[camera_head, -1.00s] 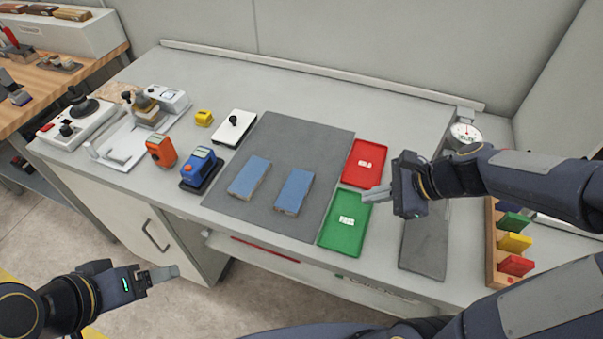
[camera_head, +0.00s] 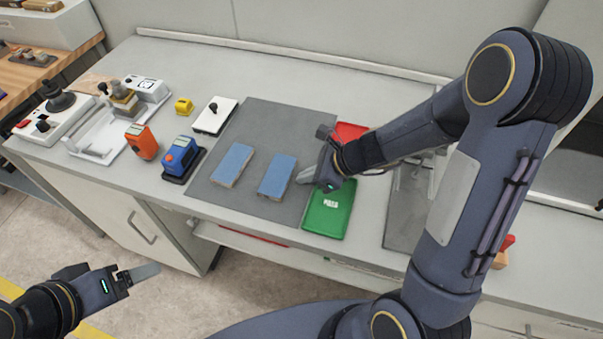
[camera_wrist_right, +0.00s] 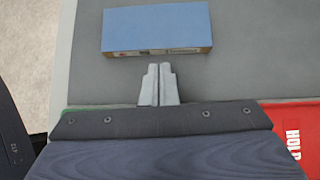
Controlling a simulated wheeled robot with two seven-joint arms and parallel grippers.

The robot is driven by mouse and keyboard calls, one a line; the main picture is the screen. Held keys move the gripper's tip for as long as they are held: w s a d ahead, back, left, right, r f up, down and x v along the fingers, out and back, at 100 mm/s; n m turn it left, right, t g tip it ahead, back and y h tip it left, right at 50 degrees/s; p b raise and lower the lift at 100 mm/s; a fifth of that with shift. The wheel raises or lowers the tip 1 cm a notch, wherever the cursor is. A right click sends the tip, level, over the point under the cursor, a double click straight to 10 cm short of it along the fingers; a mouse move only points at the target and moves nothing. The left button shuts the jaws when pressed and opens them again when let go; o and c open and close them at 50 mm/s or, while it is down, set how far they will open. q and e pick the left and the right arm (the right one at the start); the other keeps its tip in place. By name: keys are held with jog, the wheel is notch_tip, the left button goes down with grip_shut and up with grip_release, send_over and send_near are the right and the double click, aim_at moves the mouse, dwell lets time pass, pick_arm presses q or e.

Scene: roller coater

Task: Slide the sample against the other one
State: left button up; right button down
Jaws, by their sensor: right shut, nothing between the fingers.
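Two blue-topped samples lie side by side on the dark grey mat (camera_head: 262,122), with a narrow gap between them. The left sample (camera_head: 233,165) and the right sample (camera_head: 277,176) are roughly parallel. My right gripper (camera_head: 305,177) is shut and empty, its fingertips just right of the right sample. In the right wrist view the closed fingertips (camera_wrist_right: 158,70) point at the long side of one sample (camera_wrist_right: 157,27), with a small gap or near contact. My left gripper (camera_head: 146,271) is off the bench front, over the floor; whether its fingers are parted is unclear.
A green tray (camera_head: 328,213) and a partly hidden red tray (camera_head: 350,130) lie right of the mat. Left of the mat stand a blue device (camera_head: 181,155), an orange device (camera_head: 141,141), a white block (camera_head: 214,116) and a yellow item (camera_head: 184,105).

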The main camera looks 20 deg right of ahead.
aim_at(270, 172)
pick_arm(q)
jog(key=shift+r, duration=0.1)
pick_arm(e)
jog(key=shift+w+a, duration=0.35)
jog(key=shift+a, duration=0.2)
jog(key=w+a, duration=0.1)
jog(key=a, duration=0.1)
jog(key=w+a, duration=0.1)
jog(key=a, duration=0.1)
jog(key=w+a, duration=0.1)
jog(key=shift+w+a, duration=0.3)
jog(key=shift+a, duration=0.1)
jog(key=shift+d, duration=0.15)
